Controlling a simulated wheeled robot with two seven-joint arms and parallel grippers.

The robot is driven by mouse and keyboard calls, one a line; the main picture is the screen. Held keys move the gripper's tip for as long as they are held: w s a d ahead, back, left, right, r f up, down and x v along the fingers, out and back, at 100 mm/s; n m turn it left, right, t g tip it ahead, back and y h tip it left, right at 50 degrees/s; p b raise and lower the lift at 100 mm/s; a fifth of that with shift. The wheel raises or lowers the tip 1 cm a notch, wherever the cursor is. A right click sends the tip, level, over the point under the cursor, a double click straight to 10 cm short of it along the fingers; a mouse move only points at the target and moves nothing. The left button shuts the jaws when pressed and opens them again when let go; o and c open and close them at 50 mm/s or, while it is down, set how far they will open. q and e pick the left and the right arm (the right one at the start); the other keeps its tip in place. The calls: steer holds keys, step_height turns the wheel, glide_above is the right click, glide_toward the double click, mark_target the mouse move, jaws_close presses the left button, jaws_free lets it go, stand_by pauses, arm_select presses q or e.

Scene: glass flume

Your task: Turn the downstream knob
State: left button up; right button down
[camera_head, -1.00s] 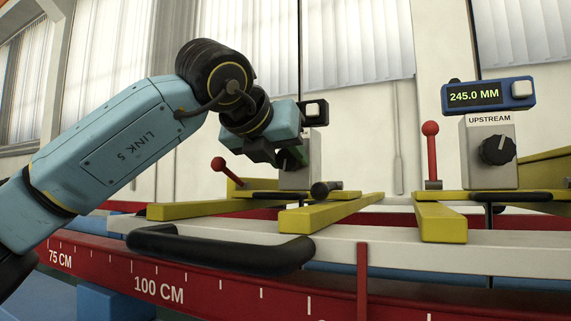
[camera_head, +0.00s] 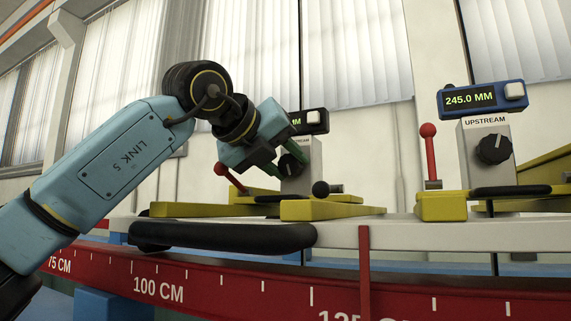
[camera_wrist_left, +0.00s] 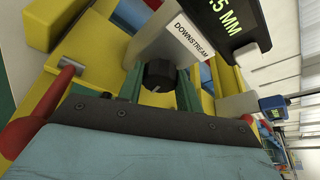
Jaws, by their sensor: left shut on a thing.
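The downstream knob (camera_wrist_left: 158,76) is black and round, with a pale mark, on a grey post (camera_wrist_left: 150,45) labelled DOWNSTREAM. My left gripper (camera_wrist_left: 159,88) has its two green fingers on either side of the knob and is shut on it. In the head view the left gripper (camera_head: 283,163) reaches the front of the downstream post (camera_head: 305,178), partly hiding the knob (camera_head: 293,165). The display (camera_wrist_left: 225,22) above shows figures ending in ".5 MM", its left part cut off. My right gripper is not in view.
The upstream post (camera_head: 487,172) has its own black knob (camera_head: 495,149) and a display (camera_head: 483,97) reading 245.0 MM. Red levers with ball tops stand beside both posts, such as this one (camera_head: 429,150). Yellow bars and a black handle (camera_head: 225,238) lie in front.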

arm_select(q)
steer(key=o, duration=1)
steer(key=b+v, duration=0.2)
steer(key=v, duration=1.1)
steer(key=shift+s+r, duration=0.15)
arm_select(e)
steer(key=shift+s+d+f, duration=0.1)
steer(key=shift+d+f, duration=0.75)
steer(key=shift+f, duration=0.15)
arm_select(q)
steer(key=shift+a, duration=0.15)
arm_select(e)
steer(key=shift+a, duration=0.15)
